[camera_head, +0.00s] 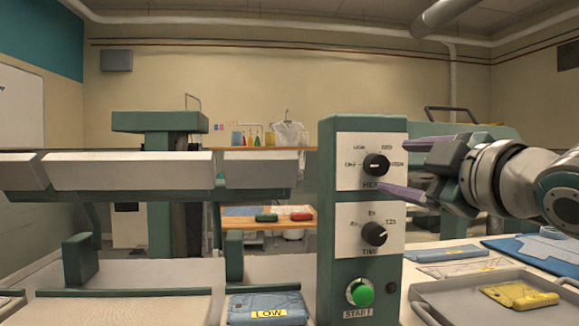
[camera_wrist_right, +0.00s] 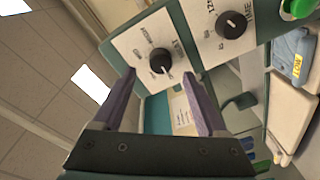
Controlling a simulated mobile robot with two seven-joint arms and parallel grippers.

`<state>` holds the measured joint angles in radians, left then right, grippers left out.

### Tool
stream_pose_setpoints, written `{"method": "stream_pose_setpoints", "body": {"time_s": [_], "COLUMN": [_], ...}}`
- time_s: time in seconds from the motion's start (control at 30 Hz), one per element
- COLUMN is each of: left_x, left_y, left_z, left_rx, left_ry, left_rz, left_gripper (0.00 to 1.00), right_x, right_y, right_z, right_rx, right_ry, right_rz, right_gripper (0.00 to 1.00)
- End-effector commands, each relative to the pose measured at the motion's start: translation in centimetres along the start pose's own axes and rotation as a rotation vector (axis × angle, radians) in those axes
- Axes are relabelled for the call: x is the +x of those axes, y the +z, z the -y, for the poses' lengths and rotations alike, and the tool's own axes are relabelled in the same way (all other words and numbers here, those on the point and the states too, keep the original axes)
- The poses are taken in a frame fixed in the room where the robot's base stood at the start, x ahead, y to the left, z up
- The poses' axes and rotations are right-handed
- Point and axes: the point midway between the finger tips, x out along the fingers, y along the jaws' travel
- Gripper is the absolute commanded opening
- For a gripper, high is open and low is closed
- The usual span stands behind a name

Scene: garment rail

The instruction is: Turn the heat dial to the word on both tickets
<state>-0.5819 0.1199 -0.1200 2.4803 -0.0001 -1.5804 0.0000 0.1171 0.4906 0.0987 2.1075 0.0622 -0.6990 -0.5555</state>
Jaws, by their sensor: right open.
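The heat dial (camera_head: 376,164) is a black knob on a white plate at the top of the green control post, marked HEAT. Its ring of words is too small to read surely; its white mark seems to point left. My right gripper (camera_head: 396,168) is open, its purple fingers either side of the dial, apart from it as far as I can tell. The dial also shows between the fingers in the right wrist view (camera_wrist_right: 160,61). A yellow ticket (camera_head: 268,313) reading LOW lies on a blue folded garment (camera_head: 252,302). I cannot make out a second ticket. My left gripper is out of view.
Below are the time dial (camera_head: 374,234) and green start button (camera_head: 362,296). A grey tray (camera_head: 440,293) with a yellow folded item (camera_head: 520,294) stands at the right. Pressing arms (camera_head: 110,171) fill the left.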

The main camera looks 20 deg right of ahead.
Motion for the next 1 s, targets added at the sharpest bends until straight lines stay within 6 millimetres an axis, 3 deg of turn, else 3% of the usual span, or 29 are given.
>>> {"method": "stream_pose_setpoints", "body": {"time_s": [0.1, 0.3, 0.67, 1.0], "left_x": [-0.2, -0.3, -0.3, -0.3], "left_y": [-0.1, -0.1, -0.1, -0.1], "left_z": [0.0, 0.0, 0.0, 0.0], "left_rx": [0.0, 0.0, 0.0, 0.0], "left_ry": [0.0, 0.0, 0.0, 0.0], "left_rz": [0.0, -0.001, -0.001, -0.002], "left_gripper": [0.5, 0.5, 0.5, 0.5], "right_x": [2.1, 4.1, 4.7, 4.7], "right_y": [0.0, 0.0, 0.0, 0.1], "right_z": [-0.1, 0.0, 0.1, 0.1], "right_rx": [0.002, 0.002, 0.001, 0.001], "right_ry": [0.0, -0.001, -0.001, -0.001], "right_rz": [0.001, 0.001, 0.001, 0.001], "right_gripper": [0.75, 0.75, 0.75, 0.39]}}
